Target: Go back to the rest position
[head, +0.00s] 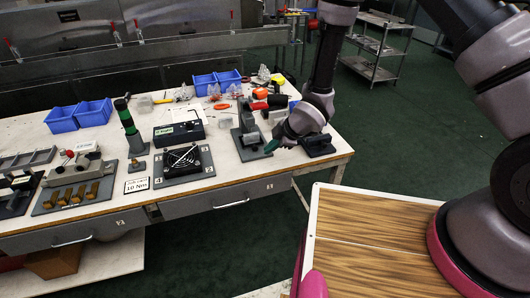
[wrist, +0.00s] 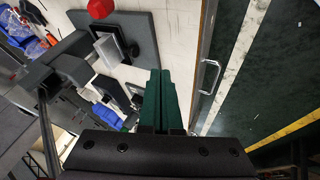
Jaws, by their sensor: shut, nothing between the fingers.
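My gripper (head: 272,146) hangs over the right part of the workbench (head: 225,164), close to a black fixture on a grey base. In the wrist view its two green fingers (wrist: 165,95) lie side by side, shut with nothing between them. They point along the bench top near the drawer edge. My arm comes down from the upper right in the head view and hides part of the bench's right end.
Near my gripper stand a grey-based fixture (head: 249,146) and a black block (head: 317,145). A fan unit (head: 183,163), a black-green post (head: 129,128) and blue bins (head: 93,114) stand further left. A shelf rack (head: 376,48) stands behind. Green floor lies open at right.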

